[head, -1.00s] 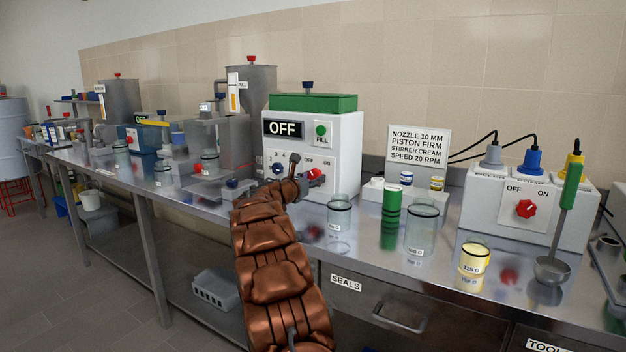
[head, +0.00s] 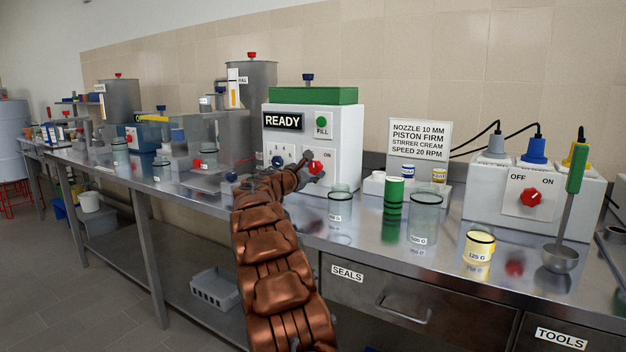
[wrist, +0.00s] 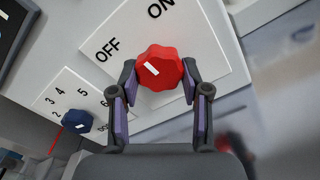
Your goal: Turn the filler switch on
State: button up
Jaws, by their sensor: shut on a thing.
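The filler (head: 345,165) is a white box with a green top, and its display (head: 284,121) reads READY. Its switch is a red lobed knob (head: 315,168) on a white plate marked OFF and ON. The knob also fills the middle of the wrist view (wrist: 163,66), with a white mark on its face. My gripper (wrist: 160,74) is shut on the knob, one finger on each side. In the head view my gripper (head: 308,172) partly hides the plate and the OFF label.
A blue numbered dial (wrist: 77,121) sits beside the switch plate. A glass jar (head: 340,205), a green striped cylinder (head: 394,195) and a larger jar (head: 425,215) stand right of the filler. Another control box with a red knob (head: 530,197) is further right.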

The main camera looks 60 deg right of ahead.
jog(key=m+b, duration=0.4)
jog(key=m, duration=0.1)
jog(key=shift+f, duration=0.1)
jog(key=shift+m+b, duration=1.05)
jog(key=shift+m, duration=0.25)
jog(key=shift+r, duration=0.25)
jog(key=o, duration=1.1)
jog(key=shift+o, duration=0.2)
jog(key=shift+a, duration=0.15)
jog(key=a, duration=1.1)
jog(key=shift+s+a, duration=0.2)
jog(key=shift+a, duration=0.15)
